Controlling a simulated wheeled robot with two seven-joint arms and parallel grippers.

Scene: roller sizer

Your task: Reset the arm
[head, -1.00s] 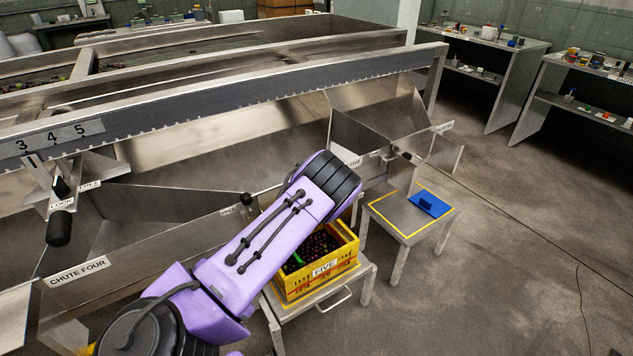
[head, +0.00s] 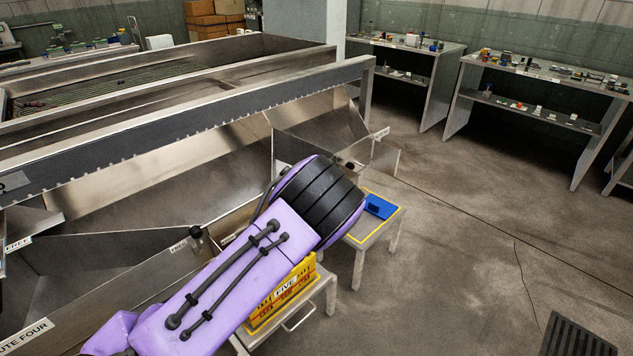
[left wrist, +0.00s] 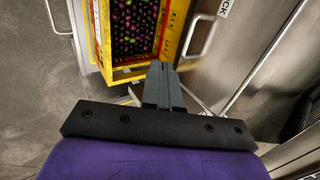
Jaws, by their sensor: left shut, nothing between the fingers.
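My left arm (head: 240,270) is purple with black bands and reaches in from the bottom left of the head view. It hides most of the yellow crate marked FIVE (head: 284,293). My left gripper is hidden in the head view. In the left wrist view the left gripper (left wrist: 161,68) has its fingers together, shut and empty. Its tips point at the yellow crate (left wrist: 131,74), which holds many small dark round fruits (left wrist: 135,28) with a few green ones. I cannot tell whether the tips touch the crate's rim. My right gripper is in neither view.
The crate sits on a small metal stand (head: 322,283). Beside it, a yellow-edged table (head: 376,228) holds a blue item (head: 380,207). The metal sizer with its chutes (head: 150,185) fills the left. Benches (head: 520,75) stand at the back right. The floor (head: 450,260) at right is mostly open.

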